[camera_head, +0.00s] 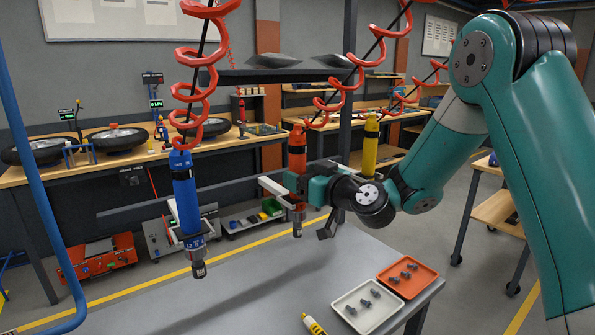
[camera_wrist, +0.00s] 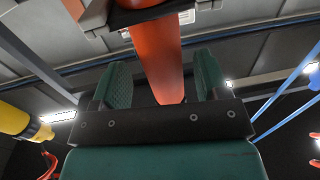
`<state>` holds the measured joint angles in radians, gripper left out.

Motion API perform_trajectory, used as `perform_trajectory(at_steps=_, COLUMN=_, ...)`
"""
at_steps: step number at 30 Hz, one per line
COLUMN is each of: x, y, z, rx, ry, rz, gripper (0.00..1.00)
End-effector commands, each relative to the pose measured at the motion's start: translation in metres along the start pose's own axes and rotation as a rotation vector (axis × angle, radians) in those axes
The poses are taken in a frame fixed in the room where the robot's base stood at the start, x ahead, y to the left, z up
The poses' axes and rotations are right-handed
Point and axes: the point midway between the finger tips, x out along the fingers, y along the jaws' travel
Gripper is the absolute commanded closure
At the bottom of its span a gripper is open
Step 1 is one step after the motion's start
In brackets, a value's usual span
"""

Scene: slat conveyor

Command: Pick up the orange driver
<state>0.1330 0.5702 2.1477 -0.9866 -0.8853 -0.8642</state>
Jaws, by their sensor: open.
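The orange driver (camera_head: 297,148) hangs upright from a red coiled hose above the grey table, its dark tip pointing down. My gripper (camera_head: 291,184) is at its lower body, coming from the right. In the wrist view the orange driver (camera_wrist: 162,62) passes between the two green fingers of my gripper (camera_wrist: 160,80), which stand apart on either side of it. The jaws are open. Part of the driver's lower body is hidden behind the gripper in the head view.
A blue driver (camera_head: 184,200) hangs to the left and a yellow driver (camera_head: 370,142) to the right. The grey table (camera_head: 240,290) below bears a white tray (camera_head: 352,291) and an orange tray (camera_head: 425,283) with bolts. A yellow marker-like object (camera_head: 314,325) lies at the front.

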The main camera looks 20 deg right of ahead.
Motion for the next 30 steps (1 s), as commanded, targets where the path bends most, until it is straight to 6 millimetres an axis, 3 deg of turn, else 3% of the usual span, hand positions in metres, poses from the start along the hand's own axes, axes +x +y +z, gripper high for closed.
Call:
perform_trajectory(at_steps=7, x=0.031, y=-0.004, z=-0.002, rx=0.000, ry=0.000, rz=-0.002, gripper=0.32)
perform_trajectory(at_steps=16, x=0.035, y=-0.003, z=0.002, rx=0.000, ry=0.000, rz=0.000, gripper=0.32)
perform_trajectory(at_steps=24, x=0.035, y=-0.003, z=0.002, rx=0.000, ry=0.000, rz=0.000, gripper=0.94)
perform_trajectory(at_steps=25, x=0.035, y=-0.003, z=0.001, rx=0.000, ry=0.003, rz=0.000, gripper=0.98)
perform_trajectory(at_steps=30, x=0.035, y=-0.003, z=0.000, rx=0.000, ry=0.003, rz=0.000, gripper=0.98)
